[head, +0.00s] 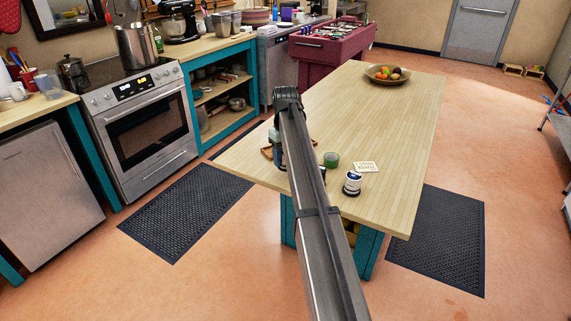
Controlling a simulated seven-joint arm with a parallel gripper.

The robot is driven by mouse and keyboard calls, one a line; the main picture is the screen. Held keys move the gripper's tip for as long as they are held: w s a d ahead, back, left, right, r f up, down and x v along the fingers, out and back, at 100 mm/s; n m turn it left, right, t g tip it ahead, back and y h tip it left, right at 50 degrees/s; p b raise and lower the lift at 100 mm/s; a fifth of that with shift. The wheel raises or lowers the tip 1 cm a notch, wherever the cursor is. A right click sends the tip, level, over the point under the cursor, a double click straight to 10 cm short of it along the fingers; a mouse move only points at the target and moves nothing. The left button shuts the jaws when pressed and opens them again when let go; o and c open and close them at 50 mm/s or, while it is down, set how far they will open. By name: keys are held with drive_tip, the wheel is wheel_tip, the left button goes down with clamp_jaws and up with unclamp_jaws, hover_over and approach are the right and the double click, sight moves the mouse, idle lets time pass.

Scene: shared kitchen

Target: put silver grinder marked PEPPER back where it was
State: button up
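My arm reaches over the wooden island table (400,120) in the head view. Its end bends down at the near left part of the table. A part of my gripper (276,142) shows just left of the arm, above or beside a small brown tray (266,153). The arm hides its fingertips, so I cannot see whether it is open or shut, or what it holds. I cannot make out a silver grinder marked PEPPER; it may be hidden behind the arm.
Right of the arm stand a green cup (331,160), a small card (366,167) and a white jar with a dark label (352,184). A fruit bowl (387,80) is at the far end. The table's middle is clear. A stove (140,120) stands left.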

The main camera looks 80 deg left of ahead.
drive_tip(key=shift+f, duration=1.45)
drive_tip(key=shift+f, duration=0.1)
drive_tip(key=o, duration=1.4)
wheel_tip(320, 180, up, 12)
drive_tip(key=shift+r, duration=0.1)
